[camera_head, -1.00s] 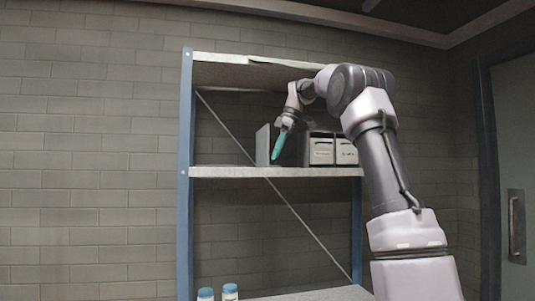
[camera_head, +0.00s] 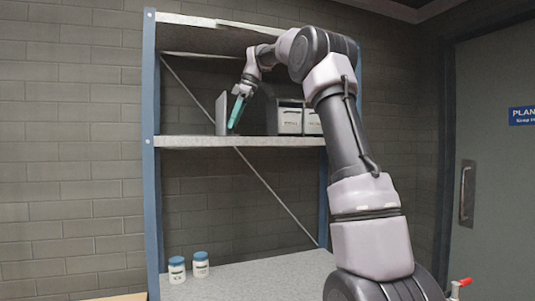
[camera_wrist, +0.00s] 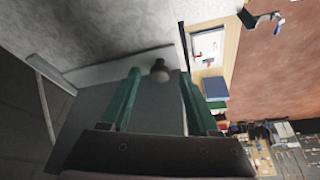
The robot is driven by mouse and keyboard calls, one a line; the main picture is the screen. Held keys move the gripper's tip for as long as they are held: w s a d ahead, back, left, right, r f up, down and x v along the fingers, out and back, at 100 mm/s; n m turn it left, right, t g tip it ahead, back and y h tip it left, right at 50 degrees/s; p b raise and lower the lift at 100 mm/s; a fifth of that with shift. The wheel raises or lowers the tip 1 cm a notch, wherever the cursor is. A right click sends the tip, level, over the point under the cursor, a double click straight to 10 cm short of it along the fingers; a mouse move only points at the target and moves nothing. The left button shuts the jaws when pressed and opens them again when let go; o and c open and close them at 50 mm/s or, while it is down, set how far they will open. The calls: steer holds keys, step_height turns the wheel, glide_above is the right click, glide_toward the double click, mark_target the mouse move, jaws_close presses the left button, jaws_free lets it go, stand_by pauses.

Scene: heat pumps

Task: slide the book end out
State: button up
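The book end (camera_head: 222,114) is a thin grey upright plate on the upper shelf, left of the boxes. In the wrist view its grey plate (camera_wrist: 92,103) fills the area around and between my fingers, with a pale edge along its far side. A round grey knob (camera_wrist: 159,70) shows between the fingertips; I cannot tell whether it is part of the book end. My gripper (camera_head: 236,112) has teal fingers pointing down, just right of the plate in the head view. In the wrist view my gripper (camera_wrist: 160,82) is open, with a gap either side of the knob.
Grey boxes with white label fronts (camera_head: 290,120) stand right of the book end on the upper shelf (camera_head: 190,142). Two white jars with blue lids (camera_head: 188,268) stand on the lower shelf (camera_head: 262,272). A blue post (camera_head: 149,180) bounds the left. A door (camera_head: 500,170) is at right.

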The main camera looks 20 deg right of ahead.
mark_target(224, 136)
steer(key=a, duration=0.3)
steer(key=shift+a, duration=0.25)
steer(key=d+r, duration=0.2)
steer(key=shift+s+d+r, duration=0.1)
steer(key=shift+s+r, duration=0.2)
steer(key=shift+r, duration=0.05)
steer(key=s+d, duration=0.4)
steer(key=d, duration=0.6)
steer(key=s+a+f+m+t, duration=0.1)
steer(key=s+f+m, duration=0.3)
steer(key=s, duration=0.4)
steer(key=s+a+f+m+t+h, duration=0.1)
steer(key=s+a+f+m, duration=0.2)
steer(key=s, duration=0.6)
steer(key=s+a+f+m+t+h, duration=0.1)
steer(key=s+a+f+m+t, duration=0.1)
steer(key=s+f+m, duration=0.4)
steer(key=shift+s+a+f+m, duration=0.4)
steer(key=shift+s+m, duration=0.2)
steer(key=shift+s, duration=0.6)
